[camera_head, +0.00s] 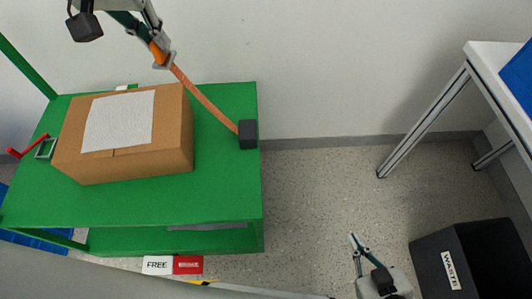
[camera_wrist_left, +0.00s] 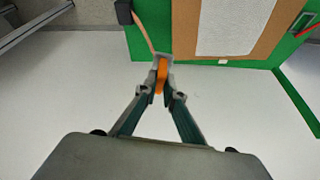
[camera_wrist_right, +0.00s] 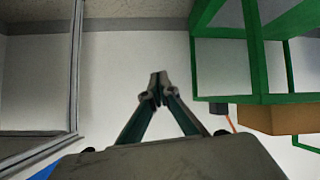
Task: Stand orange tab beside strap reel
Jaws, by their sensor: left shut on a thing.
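My left gripper (camera_head: 161,62) is shut on the orange tab (camera_head: 158,53), above the back edge of the green cart; the left wrist view shows the tab (camera_wrist_left: 161,76) between the fingers. An orange-brown strap (camera_head: 205,102) runs from the tab down to the dark strap reel (camera_head: 248,134) at the cart's right edge. The strap passes to the right of the cardboard box (camera_head: 125,165). My right gripper (camera_head: 353,238) is over the floor, right of the cart; its fingertips meet with nothing between them in the right wrist view (camera_wrist_right: 156,82).
The box has a white sheet (camera_head: 118,120) on top and fills much of the green cart top (camera_head: 215,200). A red handle (camera_head: 28,139) is at the left. FREE (camera_head: 157,265) and red cards are at the front. A black waste bin (camera_head: 470,258) stands lower right; a white table (camera_head: 500,65) upper right.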

